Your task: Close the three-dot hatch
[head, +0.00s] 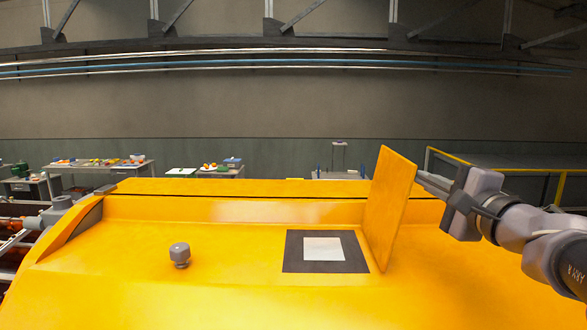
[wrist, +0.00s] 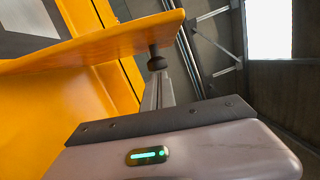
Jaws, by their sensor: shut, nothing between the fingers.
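The hatch panel (head: 391,208) is a flat yellow plate. In the head view it stands raised, nearly upright, at the right edge of a dark-framed square opening (head: 293,252) in the yellow machine top. No three-dot mark can be made out. My gripper (head: 425,183) is shut and empty, just right of the panel's upper part, on the side away from the opening. In the wrist view the panel (wrist: 100,45) crosses the upper left, and my gripper (wrist: 158,85) points at it. A dark round piece (wrist: 157,61) lies between them; whether they touch is unclear.
A grey knob (head: 180,254) stands on the machine top (head: 130,260) left of the opening. The surface between them is clear. Tables (head: 100,168) with small items stand behind, and a yellow railing (head: 480,165) is at the back right.

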